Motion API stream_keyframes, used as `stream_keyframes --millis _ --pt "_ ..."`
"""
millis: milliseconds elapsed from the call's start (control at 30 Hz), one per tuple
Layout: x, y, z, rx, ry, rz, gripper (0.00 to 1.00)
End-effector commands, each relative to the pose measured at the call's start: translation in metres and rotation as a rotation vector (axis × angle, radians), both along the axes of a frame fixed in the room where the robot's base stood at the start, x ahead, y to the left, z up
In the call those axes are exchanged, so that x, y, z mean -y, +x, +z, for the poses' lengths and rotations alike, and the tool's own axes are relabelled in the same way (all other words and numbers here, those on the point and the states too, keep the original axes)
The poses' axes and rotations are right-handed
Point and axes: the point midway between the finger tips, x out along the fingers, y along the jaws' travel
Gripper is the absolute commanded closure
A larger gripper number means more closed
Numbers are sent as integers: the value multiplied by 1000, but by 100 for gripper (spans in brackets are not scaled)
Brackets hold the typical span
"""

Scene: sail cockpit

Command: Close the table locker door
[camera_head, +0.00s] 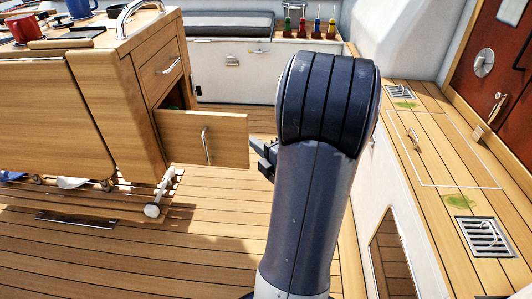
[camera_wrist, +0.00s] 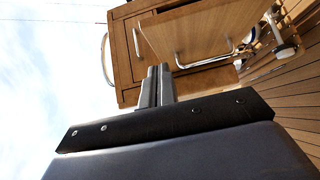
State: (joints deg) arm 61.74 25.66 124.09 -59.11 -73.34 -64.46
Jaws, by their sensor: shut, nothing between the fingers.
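The table locker door (camera_head: 220,138) is a light wooden panel with an upright metal handle. It stands open, sticking out to the right from the end of the wooden table cabinet (camera_head: 130,110), with part of the dark locker opening (camera_head: 174,97) showing above it. My gripper (camera_head: 258,158) is beside the door's free right edge, largely hidden behind my dark arm. In the wrist view the door (camera_wrist: 205,28) shows tilted beyond my gripper (camera_wrist: 155,70), whose fingers are together and empty. I cannot tell whether they touch the door.
A drawer front (camera_head: 160,72) with its own handle sits above the locker opening. A bench locker (camera_head: 222,72) is behind, and a wooden side seat (camera_head: 440,150) is at right. Deck in front is clear.

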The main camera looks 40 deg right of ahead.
Motion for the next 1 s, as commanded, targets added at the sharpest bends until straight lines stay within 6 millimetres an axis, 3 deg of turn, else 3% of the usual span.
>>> stream_keyframes --millis 200,400,1000 --pt "3 40 -1 0 0 4 100" --pt "25 57 -1 1 0 -1 100" --pt "36 64 0 0 1 0 100"
